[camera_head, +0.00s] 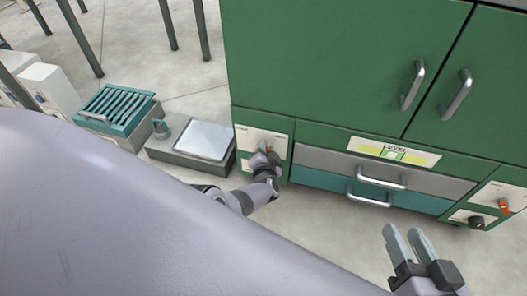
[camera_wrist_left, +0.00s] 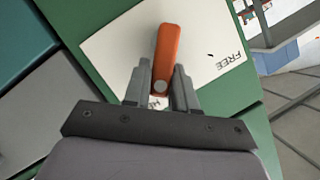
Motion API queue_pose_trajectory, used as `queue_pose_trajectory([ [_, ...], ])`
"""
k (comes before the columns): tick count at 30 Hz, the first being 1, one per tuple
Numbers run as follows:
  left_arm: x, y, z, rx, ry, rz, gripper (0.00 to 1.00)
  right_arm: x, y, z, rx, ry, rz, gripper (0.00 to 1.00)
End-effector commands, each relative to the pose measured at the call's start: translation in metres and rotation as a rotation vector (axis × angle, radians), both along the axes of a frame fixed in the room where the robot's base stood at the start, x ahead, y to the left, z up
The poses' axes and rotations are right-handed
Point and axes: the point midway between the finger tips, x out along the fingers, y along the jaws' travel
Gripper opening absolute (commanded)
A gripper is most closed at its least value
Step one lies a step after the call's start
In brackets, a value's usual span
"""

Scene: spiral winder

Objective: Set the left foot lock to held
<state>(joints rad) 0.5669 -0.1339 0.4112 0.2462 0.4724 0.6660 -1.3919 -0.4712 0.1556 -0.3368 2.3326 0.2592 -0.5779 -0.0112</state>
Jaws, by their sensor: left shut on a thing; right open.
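The left foot lock is an orange lever (camera_wrist_left: 168,50) on a white label plate (camera_wrist_left: 105,50) on the green cabinet's lower left face. In the head view the plate (camera_head: 245,138) shows, with only a bit of the lever above my gripper. My left gripper (camera_wrist_left: 161,84) is shut on the lever, one finger on each side of its near end. The word FREE reads on the plate to the right of the lever. Another word, between the fingers, is mostly hidden. My right gripper (camera_head: 408,243) is open and empty, over the floor in front of the drawers.
A similar orange lever (camera_head: 503,206) and a black knob (camera_head: 476,222) sit on the cabinet's right side. Between the sides are a grey drawer (camera_head: 330,162), a teal drawer (camera_head: 320,180) and a level gauge (camera_head: 393,153).

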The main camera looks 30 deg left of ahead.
Motion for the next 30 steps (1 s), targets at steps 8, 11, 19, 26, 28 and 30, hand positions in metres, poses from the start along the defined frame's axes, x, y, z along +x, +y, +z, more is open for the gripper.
queue_pose_trajectory([
  [8, 0.0004, -0.0042, -0.0040, 0.072, 0.021, -0.004, 0.00, -0.0074, -0.0077, -0.0089, -0.041, -0.013, -0.010, 0.43],
  [11, 0.0004, -0.0043, -0.0038, 0.082, 0.023, -0.004, 0.00, -0.0072, -0.0088, -0.0081, -0.042, -0.020, -0.013, 0.43],
  [19, 0.0008, -0.0043, -0.0032, 0.089, 0.025, -0.005, 0.00, -0.0073, -0.0099, -0.0081, -0.046, -0.021, -0.014, 0.43],
  [26, 0.0009, -0.0041, -0.0031, 0.089, 0.024, -0.005, 0.47, -0.0075, -0.0099, -0.0086, -0.047, -0.018, -0.012, 0.43],
  [28, 0.0009, -0.0037, -0.0030, 0.088, 0.023, -0.004, 0.47, -0.0075, -0.0099, -0.0088, -0.047, -0.018, -0.012, 0.43],
  [30, 0.0009, -0.0033, -0.0027, 0.089, 0.023, -0.003, 0.47, -0.0076, -0.0098, -0.0088, -0.047, -0.017, -0.012, 0.43],
])
